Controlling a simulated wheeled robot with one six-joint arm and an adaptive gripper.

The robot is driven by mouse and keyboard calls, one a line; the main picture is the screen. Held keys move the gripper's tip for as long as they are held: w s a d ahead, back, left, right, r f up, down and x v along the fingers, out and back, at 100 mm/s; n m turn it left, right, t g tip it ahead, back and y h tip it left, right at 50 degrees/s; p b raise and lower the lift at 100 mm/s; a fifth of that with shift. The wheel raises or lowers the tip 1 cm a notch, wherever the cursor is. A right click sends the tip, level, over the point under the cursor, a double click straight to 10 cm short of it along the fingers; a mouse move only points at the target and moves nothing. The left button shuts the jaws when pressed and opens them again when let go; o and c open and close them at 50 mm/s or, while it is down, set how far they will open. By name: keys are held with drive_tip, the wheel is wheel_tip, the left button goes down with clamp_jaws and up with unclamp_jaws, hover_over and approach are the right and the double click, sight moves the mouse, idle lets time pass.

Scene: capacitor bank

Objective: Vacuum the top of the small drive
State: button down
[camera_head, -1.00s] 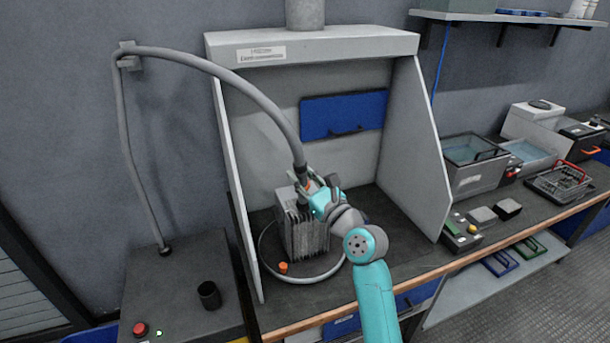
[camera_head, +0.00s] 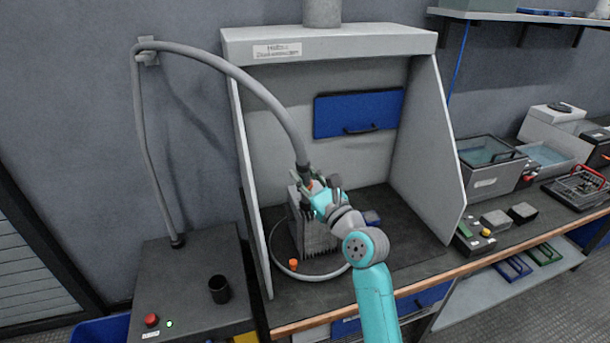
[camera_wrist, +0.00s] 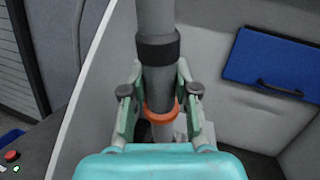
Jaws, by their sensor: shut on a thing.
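The small drive (camera_head: 318,236) is a grey finned block standing in the hooded booth. My gripper (camera_head: 314,186) is at its top, hiding part of it. In the wrist view my gripper (camera_wrist: 160,100) is shut on the vacuum hose end (camera_wrist: 157,80), a grey tube with a black collar and an orange ring. The hose (camera_head: 262,92) rises from the gripper and arcs left to a wall bracket. The tube's lower tip is hidden behind my gripper, so I cannot tell whether it touches the drive.
The booth (camera_head: 436,150) has side walls close around my arm. A thin grey cable loop and an orange cap (camera_head: 293,263) lie on its floor. The booth floor right of the drive is mostly clear.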

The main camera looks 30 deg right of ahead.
drive_tip(key=shift+w, duration=0.1)
idle(0.3)
drive_tip(key=shift+w+d, duration=0.3)
drive_tip(key=shift+w, duration=0.6)
drive_tip(key=shift+w+d, duration=0.25)
drive_tip(key=shift+w, duration=0.65)
drive_tip(key=shift+s+d, duration=0.25)
drive_tip(key=shift+d, duration=0.65)
drive_tip(key=shift+s+d, duration=0.25)
drive_tip(key=shift+d, duration=0.7)
drive_tip(key=shift+s+d, duration=0.25)
drive_tip(key=shift+d, duration=0.65)
drive_tip(key=shift+s+d, duration=0.25)
drive_tip(key=shift+d, duration=0.6)
